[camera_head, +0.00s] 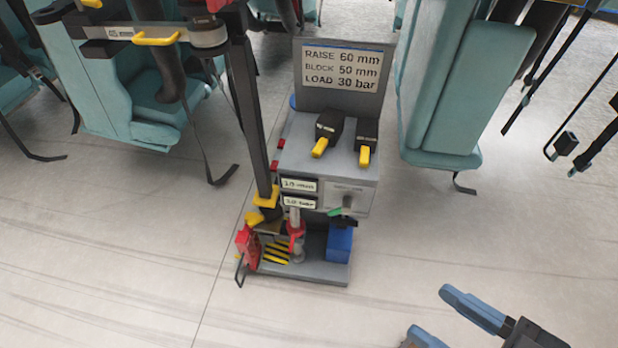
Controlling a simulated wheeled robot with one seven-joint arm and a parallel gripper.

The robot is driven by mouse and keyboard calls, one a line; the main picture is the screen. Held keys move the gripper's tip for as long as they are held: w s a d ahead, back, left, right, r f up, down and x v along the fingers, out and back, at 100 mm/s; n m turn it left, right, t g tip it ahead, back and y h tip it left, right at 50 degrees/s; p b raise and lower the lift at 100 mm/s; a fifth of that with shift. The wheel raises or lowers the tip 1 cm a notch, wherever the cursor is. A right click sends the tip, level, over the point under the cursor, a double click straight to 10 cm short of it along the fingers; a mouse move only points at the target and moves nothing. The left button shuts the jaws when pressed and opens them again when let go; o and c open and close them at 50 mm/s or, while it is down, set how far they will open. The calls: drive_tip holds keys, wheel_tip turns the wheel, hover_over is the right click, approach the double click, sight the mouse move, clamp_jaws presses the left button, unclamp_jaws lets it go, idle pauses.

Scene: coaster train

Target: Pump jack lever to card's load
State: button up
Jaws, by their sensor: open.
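A card (343,68) stands upright at the back of a grey jack cart and reads RAISE 60 mm, BLOCK 50 mm, LOAD 30 bar. A jack-like column with a red collar (296,229) stands low on the cart. A dark handle with a green part (342,212) sits at the cart's front right; I cannot tell whether it is the jack lever. Two small readout labels (299,186) are on the front, too small to read surely. My gripper (447,322) is open and empty at the lower right, apart from the cart, with blue fingertips.
Two black blocks with yellow handles (320,147) lie on the cart top. A blue block (340,243) and a red box (247,243) sit low on it. A tall dark post (250,120) stands left. Teal seats (440,90) flank the cart. The front floor is clear.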

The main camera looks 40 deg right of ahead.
drive_tip(key=w+d+f+b, duration=0.1)
drive_tip(key=f+b, duration=0.1)
drive_tip(key=f, duration=0.3)
drive_tip(key=w+d+f+g+h+b, duration=0.1)
drive_tip(key=w+f, duration=0.1)
drive_tip(key=f, duration=0.3)
drive_tip(key=w+d+f+n+g+h+b, duration=0.1)
drive_tip(key=d+f+b, duration=0.1)
drive_tip(key=f, duration=0.3)
drive_tip(key=shift+w+d+f+b, duration=0.1)
drive_tip(key=shift+w+f+b, duration=0.2)
drive_tip(key=shift+f, duration=0.05)
drive_tip(key=shift+c, duration=0.7)
drive_tip(key=n+g+y+b, duration=0.25)
drive_tip(key=n+b, duration=0.65)
drive_tip(key=b, duration=0.8)
approach(348, 223)
drive_tip(key=x, duration=0.4)
drive_tip(key=shift+w+d+f+n+t+y, duration=0.25)
drive_tip(key=shift+n+y, duration=0.05)
drive_tip(key=shift+y, duration=0.25)
drive_tip(key=b+x, duration=0.1)
drive_tip(key=x, duration=0.6)
drive_tip(key=shift+b, duration=0.3)
clamp_jaws()
